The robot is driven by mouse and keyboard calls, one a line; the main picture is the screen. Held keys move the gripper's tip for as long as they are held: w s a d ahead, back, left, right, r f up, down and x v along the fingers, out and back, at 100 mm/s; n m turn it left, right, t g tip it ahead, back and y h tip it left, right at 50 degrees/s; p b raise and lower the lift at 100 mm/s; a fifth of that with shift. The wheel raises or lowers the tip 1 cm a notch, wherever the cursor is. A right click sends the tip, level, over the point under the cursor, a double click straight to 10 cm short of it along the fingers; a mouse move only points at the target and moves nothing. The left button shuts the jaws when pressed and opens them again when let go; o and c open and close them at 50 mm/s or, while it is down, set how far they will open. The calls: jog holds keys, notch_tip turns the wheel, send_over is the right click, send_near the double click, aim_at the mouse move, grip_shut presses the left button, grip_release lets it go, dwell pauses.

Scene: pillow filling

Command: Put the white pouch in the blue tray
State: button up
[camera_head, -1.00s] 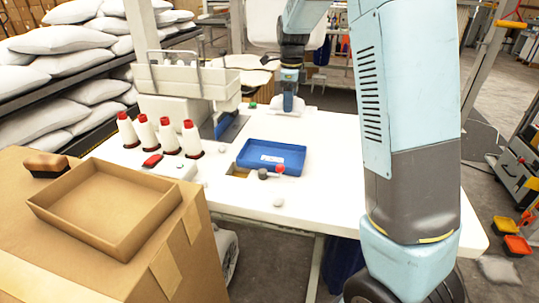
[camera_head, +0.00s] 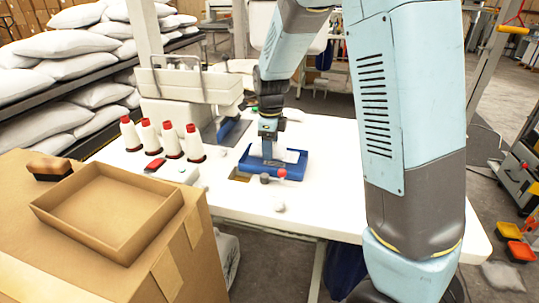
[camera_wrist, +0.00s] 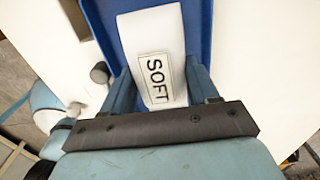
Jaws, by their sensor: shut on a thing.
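The white pouch (camera_wrist: 150,32), with a label reading SOFT, lies between the two fingers of my gripper (camera_wrist: 160,88) in the wrist view. My gripper is shut on it. The blue tray (camera_wrist: 204,30) shows behind and around the pouch. In the head view my gripper (camera_head: 268,152) points down over the blue tray (camera_head: 299,169), with its fingertips at the tray's interior. A bit of white (camera_head: 290,155) shows beside the fingers. Whether the pouch touches the tray's floor cannot be told.
Several red-topped white thread cones (camera_head: 170,140) and a red-and-black item (camera_head: 155,165) stand left of the tray. A small red-topped item (camera_head: 282,174) and a grey knob (camera_head: 265,178) are at its front edge. The white table (camera_head: 340,205) is clear to the right.

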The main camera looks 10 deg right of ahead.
notch_tip(320, 180, down, 3)
jog(key=shift+f, duration=0.1)
jog(key=o, duration=1.1)
notch_tip(320, 180, up, 12)
jog(key=shift+r, duration=0.15)
